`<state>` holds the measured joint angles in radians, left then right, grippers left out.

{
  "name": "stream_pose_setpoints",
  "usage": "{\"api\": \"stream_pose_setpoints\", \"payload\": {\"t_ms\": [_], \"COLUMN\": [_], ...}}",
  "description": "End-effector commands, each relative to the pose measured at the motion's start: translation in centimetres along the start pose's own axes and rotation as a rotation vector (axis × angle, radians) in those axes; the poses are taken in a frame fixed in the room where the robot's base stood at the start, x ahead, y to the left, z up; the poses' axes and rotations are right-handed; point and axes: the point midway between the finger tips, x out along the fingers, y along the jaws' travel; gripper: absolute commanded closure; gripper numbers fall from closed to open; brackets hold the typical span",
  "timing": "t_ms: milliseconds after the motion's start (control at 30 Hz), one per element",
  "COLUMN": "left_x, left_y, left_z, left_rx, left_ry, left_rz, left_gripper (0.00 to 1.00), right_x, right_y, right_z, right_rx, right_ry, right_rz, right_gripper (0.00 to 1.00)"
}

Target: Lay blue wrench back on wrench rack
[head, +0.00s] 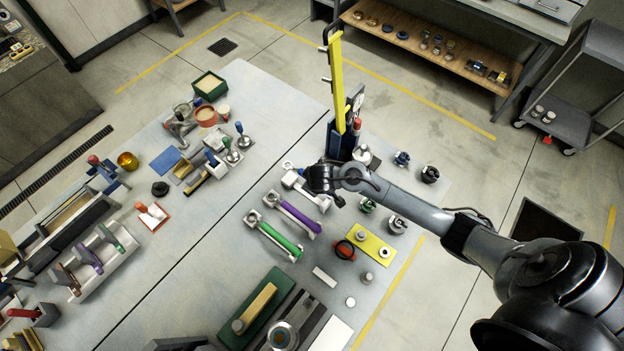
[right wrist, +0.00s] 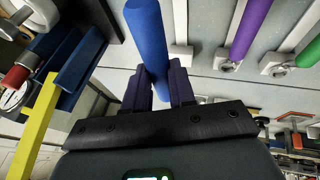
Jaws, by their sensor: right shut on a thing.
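My right gripper (head: 322,180) is over the work table, above the top end of the wrench rack (head: 312,199). In the right wrist view the gripper (right wrist: 160,88) is shut on the blue wrench (right wrist: 149,35) by its blue handle. A pale bar of the rack (right wrist: 181,25) shows just right of the handle; I cannot tell whether the wrench touches it. In the head view the gripper mostly hides the blue wrench. The purple wrench (head: 299,216) and green wrench (head: 280,240) lie side by side on the rack. My left gripper is not in view.
A tall yellow bar on a blue stand (head: 338,85) rises close behind the gripper. Several small knobs and a yellow plate (head: 371,248) lie to the right and below. A green tray (head: 257,318) is nearer. A strip left of the rack is clear.

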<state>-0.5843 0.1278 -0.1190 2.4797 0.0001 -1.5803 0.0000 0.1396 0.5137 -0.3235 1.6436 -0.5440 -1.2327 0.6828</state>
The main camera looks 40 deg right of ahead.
Motion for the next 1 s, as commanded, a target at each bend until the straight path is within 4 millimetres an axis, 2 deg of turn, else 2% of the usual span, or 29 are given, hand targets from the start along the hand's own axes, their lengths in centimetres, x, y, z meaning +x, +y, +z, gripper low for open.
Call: {"api": "stream_pose_setpoints", "payload": {"t_ms": [367,1000], "left_x": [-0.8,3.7], "left_y": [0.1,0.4], "left_z": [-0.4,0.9], "left_rx": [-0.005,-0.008], "left_ry": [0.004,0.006], "left_rz": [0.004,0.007], "left_gripper": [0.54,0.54], "right_x": [-0.3,5.7], "right_y": [0.1,-1.9], "right_z": [-0.1,2.1], "right_rx": [0.000,-0.001], "right_ry": [0.001,0.001], "right_rz": [0.001,0.001], "right_gripper": [1.00,1.00]}}
